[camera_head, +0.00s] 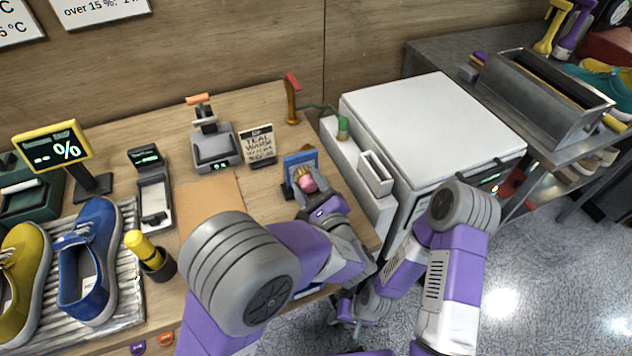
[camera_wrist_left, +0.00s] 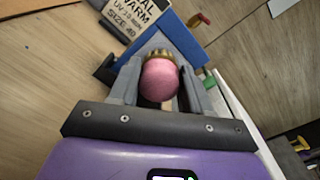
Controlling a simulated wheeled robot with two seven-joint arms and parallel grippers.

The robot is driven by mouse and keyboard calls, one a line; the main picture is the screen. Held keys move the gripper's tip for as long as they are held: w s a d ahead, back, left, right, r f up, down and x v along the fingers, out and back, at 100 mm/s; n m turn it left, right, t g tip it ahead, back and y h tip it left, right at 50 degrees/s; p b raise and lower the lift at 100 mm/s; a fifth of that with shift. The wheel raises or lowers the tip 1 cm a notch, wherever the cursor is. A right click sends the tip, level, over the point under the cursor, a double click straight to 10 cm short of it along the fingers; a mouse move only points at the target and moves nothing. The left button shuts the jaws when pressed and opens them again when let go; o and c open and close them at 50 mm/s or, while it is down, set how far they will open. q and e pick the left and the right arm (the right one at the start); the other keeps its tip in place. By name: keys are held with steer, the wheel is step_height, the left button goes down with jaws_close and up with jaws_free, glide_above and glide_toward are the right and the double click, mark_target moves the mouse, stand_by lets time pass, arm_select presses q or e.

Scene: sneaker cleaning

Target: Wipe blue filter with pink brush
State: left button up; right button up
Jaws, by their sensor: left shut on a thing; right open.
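The blue filter (camera_head: 301,158) is a small blue frame standing upright on a dark base near the right end of the wooden table. It also shows in the left wrist view (camera_wrist_left: 178,38), right behind the brush. The pink brush (camera_head: 308,184) has a round pink handle and a gold-brown head. My left gripper (camera_head: 314,190) is shut on this brush, seen between the fingers in the left wrist view (camera_wrist_left: 158,82). The brush head is at the filter's face; I cannot tell whether it touches. My right gripper (camera_head: 346,308) is low, beyond the table's front edge, open and empty.
A sign (camera_head: 257,146) stands just left of the filter, with a scale-like device (camera_head: 212,148) beyond. A white-topped cabinet (camera_head: 430,125) stands to the right. A yellow-handled tool in a dark cup (camera_head: 157,263) and blue shoe (camera_head: 88,262) are at left.

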arm_select(q)
steer(key=shift+s+a, duration=0.25)
steer(key=shift+a, duration=0.6)
steer(key=shift+s+a, duration=0.25)
steer(key=shift+a, duration=0.55)
steer(key=shift+v, duration=3)
steer(key=shift+s, duration=0.1)
steer(key=shift+v, duration=1.45)
steer(key=shift+f, duration=0.1)
